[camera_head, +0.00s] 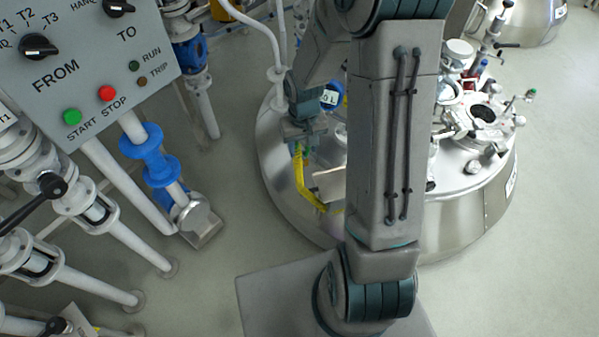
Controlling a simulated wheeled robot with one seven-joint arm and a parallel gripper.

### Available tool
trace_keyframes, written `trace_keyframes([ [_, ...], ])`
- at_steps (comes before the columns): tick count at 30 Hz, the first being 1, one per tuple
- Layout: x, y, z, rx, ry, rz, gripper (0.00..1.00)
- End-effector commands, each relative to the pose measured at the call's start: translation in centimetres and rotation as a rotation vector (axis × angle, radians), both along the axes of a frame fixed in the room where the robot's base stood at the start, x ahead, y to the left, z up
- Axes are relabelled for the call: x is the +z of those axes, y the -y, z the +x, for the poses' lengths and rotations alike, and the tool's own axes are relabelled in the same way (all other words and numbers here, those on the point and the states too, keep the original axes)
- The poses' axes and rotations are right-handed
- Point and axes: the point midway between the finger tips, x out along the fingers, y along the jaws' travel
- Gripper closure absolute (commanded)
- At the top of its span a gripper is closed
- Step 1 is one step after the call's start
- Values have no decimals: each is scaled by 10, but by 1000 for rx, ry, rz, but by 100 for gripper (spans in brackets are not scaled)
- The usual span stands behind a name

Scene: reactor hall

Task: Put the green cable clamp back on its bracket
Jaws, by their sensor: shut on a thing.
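My gripper (304,142) is left of my arm's upright link, over the near left part of the steel vessel's lid (277,160). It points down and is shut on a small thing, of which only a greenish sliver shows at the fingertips. I take this to be the green cable clamp; its shape is too small and covered to make out. A bent yellow bar (302,181) runs down from just under the fingers toward the lid's near edge, beside a pale flat plate (330,184). I cannot tell which part is the bracket, or whether the clamp touches it.
A grey control panel (85,75) with knobs and red and green buttons stands at upper left. White pipes with blue flanges (158,160) stand below it. Fittings (480,115) crowd the lid's right side. My arm hides the lid's middle. The floor (225,215) between pipes and vessel is clear.

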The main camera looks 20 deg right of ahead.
Motion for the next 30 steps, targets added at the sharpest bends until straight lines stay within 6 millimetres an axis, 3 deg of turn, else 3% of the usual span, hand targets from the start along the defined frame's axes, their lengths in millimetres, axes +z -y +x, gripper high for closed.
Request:
trace_keyframes([
  [1,-18,-4,-3,4,1,0,68],
  [3,-26,-7,-7,5,2,-1,68],
  [14,-42,-14,-15,8,0,-4,68],
  [24,-78,-13,-15,7,0,-3,68],
  [30,-87,-13,-15,7,1,-3,68],
])
